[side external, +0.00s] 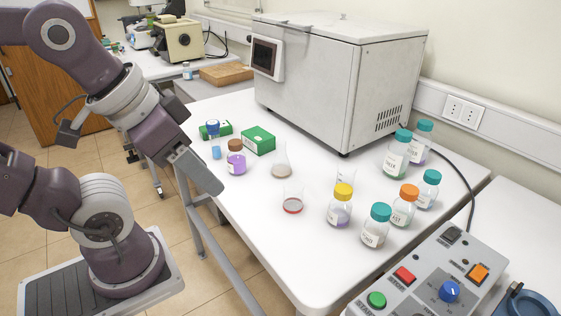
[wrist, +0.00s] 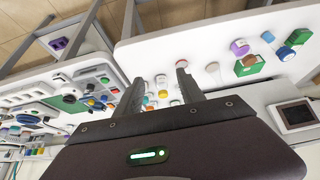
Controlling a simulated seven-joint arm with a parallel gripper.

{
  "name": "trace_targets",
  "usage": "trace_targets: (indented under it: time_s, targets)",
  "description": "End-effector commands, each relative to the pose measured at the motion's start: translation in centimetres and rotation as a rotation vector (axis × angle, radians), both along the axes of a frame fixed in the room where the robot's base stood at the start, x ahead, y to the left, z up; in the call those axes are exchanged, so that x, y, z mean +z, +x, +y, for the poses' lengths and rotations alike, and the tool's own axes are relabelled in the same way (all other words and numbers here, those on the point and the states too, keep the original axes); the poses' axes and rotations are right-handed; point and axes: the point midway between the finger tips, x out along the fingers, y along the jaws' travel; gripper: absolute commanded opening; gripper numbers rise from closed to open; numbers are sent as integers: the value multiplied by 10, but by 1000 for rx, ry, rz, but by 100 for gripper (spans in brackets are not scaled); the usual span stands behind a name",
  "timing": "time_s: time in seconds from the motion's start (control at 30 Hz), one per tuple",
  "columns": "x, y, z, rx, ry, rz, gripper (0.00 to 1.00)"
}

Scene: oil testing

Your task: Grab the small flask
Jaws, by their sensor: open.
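A clear conical flask (side external: 282,167) with a little brownish liquid stands upright on the white table. A smaller clear glass vessel (side external: 292,202) with red liquid stands nearer the front edge; I cannot tell its exact shape.
Several colour-capped bottles, one with a yellow cap (side external: 343,190), stand to the right. A large grey machine (side external: 330,75) fills the back. A control panel (side external: 430,280) is at front right.

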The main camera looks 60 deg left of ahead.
Motion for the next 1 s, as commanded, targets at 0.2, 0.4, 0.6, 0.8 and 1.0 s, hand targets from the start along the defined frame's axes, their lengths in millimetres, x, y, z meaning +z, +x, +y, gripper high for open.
trace_targets:
  time_s: [0.2,0.4,0.6,0.8,1.0]
  targets:
    - [0,0,0,0,0,0,51]
    - [19,1,0,0,0,-5,51]
    - [56,39,33,124,78,-83,51]
    - [81,122,113,310,253,-320,51]
    - [101,195,180,320,354,-553,51]
